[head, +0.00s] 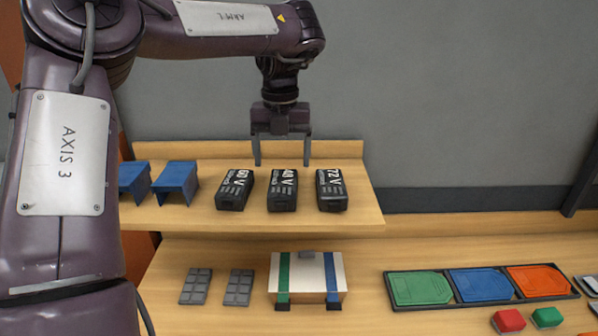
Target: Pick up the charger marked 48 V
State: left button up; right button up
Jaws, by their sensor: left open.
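Three black chargers with white print lie in a row on a raised wooden shelf. The charger marked 48 V (282,190) is the middle one. The charger marked 60 V (235,190) lies to its left, and the one marked 72 V (331,190) to its right. My left gripper (282,163) points down, open and empty, with its two fingers apart. In the picture its fingertips appear just above the far end of the 48 V charger. I cannot tell its exact height. My right gripper is not in view.
Two blue stands (176,181) sit on the shelf (300,222) at the left. Below are grey blocked pads (239,287), a white box with green and blue bands (311,270), a tray with coloured plates (482,285), and red (508,321) and green (547,317) blocks.

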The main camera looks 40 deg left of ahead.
aim_at(283, 182)
pick_arm(q)
notch_tip(283, 182, down, 2)
jog(key=shift+s, duration=0.1)
jog(key=shift+s+d+f, duration=0.1)
jog(key=shift+s+f, duration=0.05)
jog(key=shift+f, duration=0.15)
jog(key=f, duration=0.1)
jog(key=f+p, duration=0.1)
jog(key=f, duration=0.1)
jog(key=f+p, duration=0.1)
jog(key=shift+w+f, duration=0.25)
jog(key=shift+w, duration=0.05)
jog(key=shift+f, duration=0.2)
jog(key=shift+s+r, duration=0.1)
jog(key=c, duration=1.2)
jog(key=shift+c, duration=0.5)
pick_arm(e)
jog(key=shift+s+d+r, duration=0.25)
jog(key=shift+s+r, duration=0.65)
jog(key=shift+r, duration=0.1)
pick_arm(q)
jog(key=shift+r, duration=0.1)
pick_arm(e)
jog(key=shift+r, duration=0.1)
